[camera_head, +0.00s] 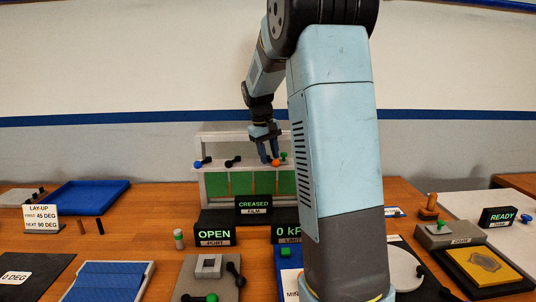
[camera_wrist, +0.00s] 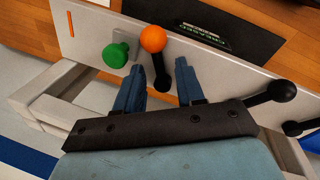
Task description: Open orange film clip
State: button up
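The orange film clip shows as an orange ball (camera_head: 276,162) on the upper bar of the pale frame at the back. In the wrist view the orange ball (camera_wrist: 153,39) sits on a short black lever that runs down between my fingers. My gripper (camera_head: 269,159) is in front of the frame's bar. In the wrist view my gripper (camera_wrist: 160,65) has its two blue fingers apart, one on each side of the lever, with gaps visible. The ball is just beyond the fingertips.
A green knob (camera_wrist: 116,55) sits close left of the orange ball. Black-ended levers (camera_wrist: 282,91) lie to the right on the bar. The frame (camera_head: 212,184) has green panels, with a "CREASED FILM" sign (camera_head: 253,204) in front. My arm hides part of the table.

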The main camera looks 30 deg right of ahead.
jog(key=shift+c, duration=0.5)
grip_shut()
jog(key=m, duration=0.2)
jog(key=a+m+g, duration=0.1)
jog(key=m, duration=0.1)
jog(key=shift+w, duration=0.2)
jog(key=shift+w+a+m+g, duration=0.1)
jog(key=shift+w+m+g, duration=0.05)
jog(key=shift+m, duration=0.9)
jog(key=shift+w+a+m+g, duration=0.1)
jog(key=shift+m+g, duration=0.05)
jog(key=shift+m, duration=0.9)
jog(key=shift+o, duration=0.5)
grip_release()
